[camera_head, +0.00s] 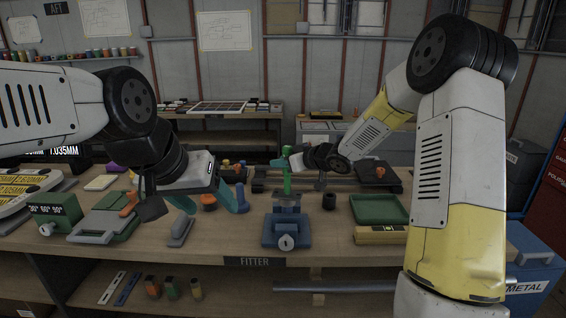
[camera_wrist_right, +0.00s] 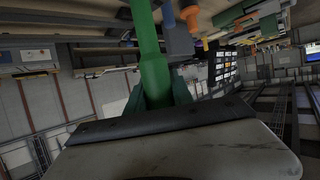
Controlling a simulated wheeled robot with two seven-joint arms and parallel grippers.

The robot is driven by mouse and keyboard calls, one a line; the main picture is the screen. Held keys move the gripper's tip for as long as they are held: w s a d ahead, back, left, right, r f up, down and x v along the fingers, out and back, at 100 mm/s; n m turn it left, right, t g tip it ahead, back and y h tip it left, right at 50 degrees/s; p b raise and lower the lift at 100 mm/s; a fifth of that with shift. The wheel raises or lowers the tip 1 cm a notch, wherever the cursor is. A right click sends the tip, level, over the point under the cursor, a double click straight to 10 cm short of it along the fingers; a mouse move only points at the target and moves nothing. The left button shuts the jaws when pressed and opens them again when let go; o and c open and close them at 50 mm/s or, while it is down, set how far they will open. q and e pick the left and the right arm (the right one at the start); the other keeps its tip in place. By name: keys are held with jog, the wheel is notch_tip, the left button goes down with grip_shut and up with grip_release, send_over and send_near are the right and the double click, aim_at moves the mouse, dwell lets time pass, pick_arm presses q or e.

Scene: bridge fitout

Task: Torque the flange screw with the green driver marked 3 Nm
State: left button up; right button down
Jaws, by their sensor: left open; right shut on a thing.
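My right gripper (camera_head: 287,164) is shut on the green driver (camera_head: 287,184) and holds it upright over the blue vise (camera_head: 286,232). The driver's lower end meets or hovers just above the grey part (camera_head: 287,202) in the vise; I cannot tell if they touch. The flange screw and the 3 Nm marking cannot be made out. In the right wrist view the green driver (camera_wrist_right: 150,58) runs up from between the fingers. My left gripper (camera_head: 210,207) is open, with teal fingers pointing down over the bench, left of the vise.
An orange-topped item (camera_head: 208,201) is by the left fingers. A green angle box (camera_head: 55,216) stands at left. The front bench edge is mostly clear.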

jog(key=shift+f, duration=0.1)
notch_tip(320, 180, up, 6)
dwell(1.0)
